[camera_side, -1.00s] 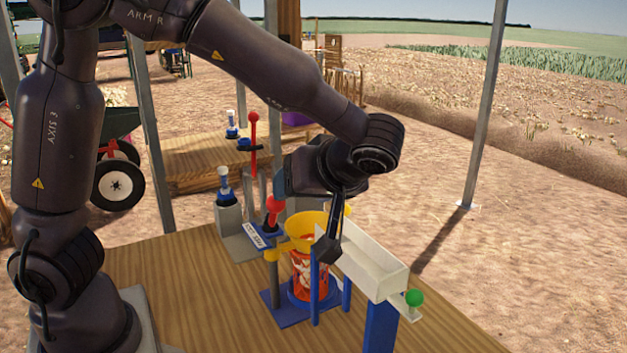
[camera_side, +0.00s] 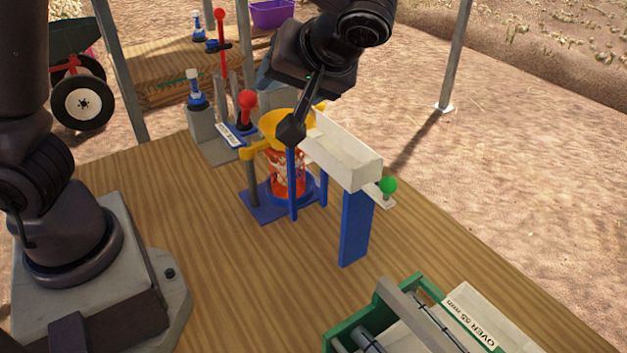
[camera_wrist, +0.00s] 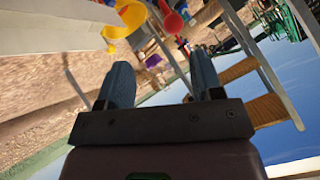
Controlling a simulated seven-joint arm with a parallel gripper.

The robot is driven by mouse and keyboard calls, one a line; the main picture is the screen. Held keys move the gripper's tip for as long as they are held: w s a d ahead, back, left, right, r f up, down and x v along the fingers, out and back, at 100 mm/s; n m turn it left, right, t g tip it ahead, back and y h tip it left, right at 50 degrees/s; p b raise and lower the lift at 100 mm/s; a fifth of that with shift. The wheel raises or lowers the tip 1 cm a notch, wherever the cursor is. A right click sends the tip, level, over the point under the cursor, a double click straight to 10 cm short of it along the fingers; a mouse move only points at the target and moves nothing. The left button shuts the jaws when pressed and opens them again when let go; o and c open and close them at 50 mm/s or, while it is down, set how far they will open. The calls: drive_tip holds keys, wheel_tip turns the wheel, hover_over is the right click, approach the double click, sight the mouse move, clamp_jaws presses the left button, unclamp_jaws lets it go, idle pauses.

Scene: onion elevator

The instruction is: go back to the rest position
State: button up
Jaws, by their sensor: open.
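My gripper (camera_wrist: 160,92) is open and empty in the wrist view, its two blue-grey fingers wide apart. In the side view my gripper hangs over the station, in front of and above the yellow funnel (camera_side: 287,127); its fingertips are mostly hidden there. The funnel also shows in the wrist view (camera_wrist: 128,17). Below the funnel a red mesh bag (camera_side: 288,178) with pale contents stands on a blue base (camera_side: 262,207). A white chute (camera_side: 345,152) with a green knob (camera_side: 387,185) leads away to the right of the funnel.
Red-knobbed levers (camera_side: 248,100) stand behind the funnel on the left. A green-framed unit (camera_side: 352,328) with a white "OVER 55 mm" plate is at the front right. The wooden table (camera_side: 190,230) is clear left of the station. A purple crate (camera_side: 272,14) sits at the back.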

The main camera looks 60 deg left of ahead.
drive_tip(key=s+a+r+m+t+h, duration=0.1)
drive_tip(key=s+a+m+t+h, duration=0.1)
drive_tip(key=s+m+t+h, duration=0.1)
drive_tip(key=s+a+r+m+t+h, duration=0.2)
drive_tip(key=s+m+t+h, duration=0.1)
drive_tip(key=s+m+h, duration=0.3)
drive_tip(key=shift+s+r+m+h, duration=0.15)
drive_tip(key=shift+s+m+h, duration=0.15)
drive_tip(key=shift+s+m, duration=1.35)
